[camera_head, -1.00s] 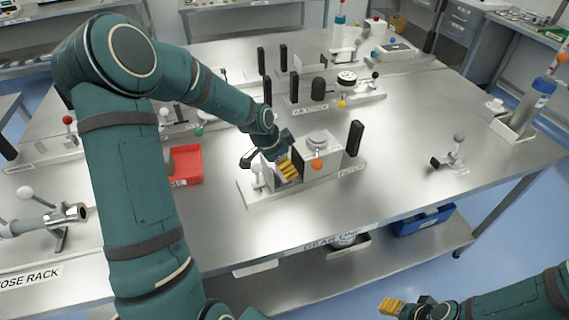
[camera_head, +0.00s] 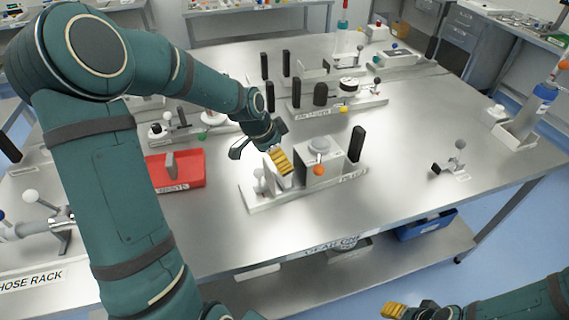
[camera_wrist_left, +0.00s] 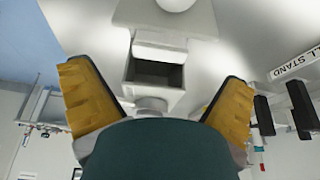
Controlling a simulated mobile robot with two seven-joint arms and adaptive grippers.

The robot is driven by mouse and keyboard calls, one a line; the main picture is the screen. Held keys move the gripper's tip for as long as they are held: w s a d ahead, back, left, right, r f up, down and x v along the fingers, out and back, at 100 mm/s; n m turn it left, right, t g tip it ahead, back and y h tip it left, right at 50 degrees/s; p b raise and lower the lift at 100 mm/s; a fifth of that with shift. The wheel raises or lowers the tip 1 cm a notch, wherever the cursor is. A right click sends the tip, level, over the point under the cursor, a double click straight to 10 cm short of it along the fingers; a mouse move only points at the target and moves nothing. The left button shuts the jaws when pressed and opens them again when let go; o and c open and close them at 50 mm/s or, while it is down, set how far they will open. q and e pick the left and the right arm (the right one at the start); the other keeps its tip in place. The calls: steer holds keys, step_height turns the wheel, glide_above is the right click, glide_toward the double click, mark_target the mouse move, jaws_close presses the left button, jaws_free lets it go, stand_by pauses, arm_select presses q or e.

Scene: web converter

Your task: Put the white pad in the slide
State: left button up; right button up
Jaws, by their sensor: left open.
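The slide looks to be the pale box station (camera_head: 322,170) on a base plate in the head view. In the left wrist view a pale box with a dark rectangular opening (camera_wrist_left: 153,74) lies between my fingers. A white block (camera_wrist_left: 160,48) sits along one edge of this opening; I cannot tell if it is the white pad or part of the slide. My left gripper (camera_head: 262,158) is open above the station's left end. In the left wrist view its yellow fingers (camera_wrist_left: 155,92) are wide apart with nothing gripped. My right gripper (camera_head: 405,310) is at the bottom edge, its jaws unclear.
A red tray (camera_head: 190,181) with an upright grey piece (camera_head: 170,165) stands left of the station. A black post (camera_head: 356,143) rises at the station's right end. Another stand with black posts (camera_head: 345,108) is behind. The table right of the station is mostly clear.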

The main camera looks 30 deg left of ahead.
arm_select(q)
steer(key=v, duration=0.5)
steer(key=shift+s+r, duration=0.1)
steer(key=shift+r, duration=0.1)
stand_by(0.4)
